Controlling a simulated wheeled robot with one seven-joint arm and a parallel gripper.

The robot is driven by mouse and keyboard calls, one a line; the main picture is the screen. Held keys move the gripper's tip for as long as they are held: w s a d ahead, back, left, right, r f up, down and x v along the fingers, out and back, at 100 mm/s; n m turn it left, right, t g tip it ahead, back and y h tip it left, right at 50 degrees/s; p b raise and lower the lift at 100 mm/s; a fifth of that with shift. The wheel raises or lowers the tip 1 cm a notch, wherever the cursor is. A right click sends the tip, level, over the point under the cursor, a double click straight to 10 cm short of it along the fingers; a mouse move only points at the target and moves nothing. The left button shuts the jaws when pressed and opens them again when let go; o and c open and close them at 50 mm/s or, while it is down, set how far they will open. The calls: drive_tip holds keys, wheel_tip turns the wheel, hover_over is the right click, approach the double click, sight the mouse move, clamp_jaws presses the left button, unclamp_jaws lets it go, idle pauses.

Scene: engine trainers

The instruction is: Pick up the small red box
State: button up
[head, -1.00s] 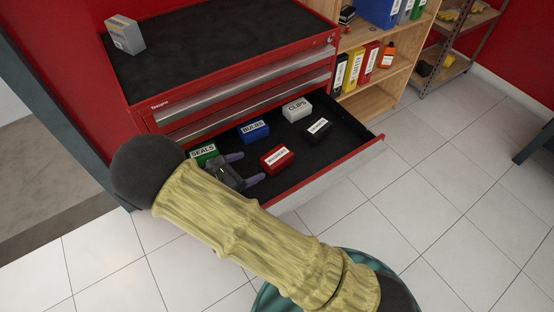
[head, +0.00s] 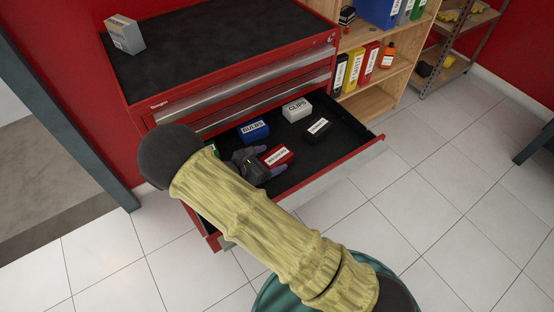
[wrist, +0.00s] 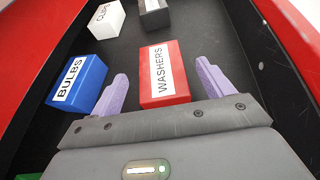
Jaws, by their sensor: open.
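The small red box (head: 277,156), with a white label reading WASHERS, lies in the open drawer. My arm hides the drawer's near left part in the head view.
The drawer (head: 340,160) also holds a blue BULBS box (head: 254,131), a white CLIPS box (head: 297,110), a black box (head: 318,128) and a mostly hidden green box (head: 212,149). The blue box is left of my left finger in the wrist view.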

sight(276, 156)
drive_tip(key=shift+x, duration=1.55)
drive_tip(key=c, duration=1.1)
wheel_tip(276, 156, up, 10)
drive_tip(key=shift+p, duration=0.55)
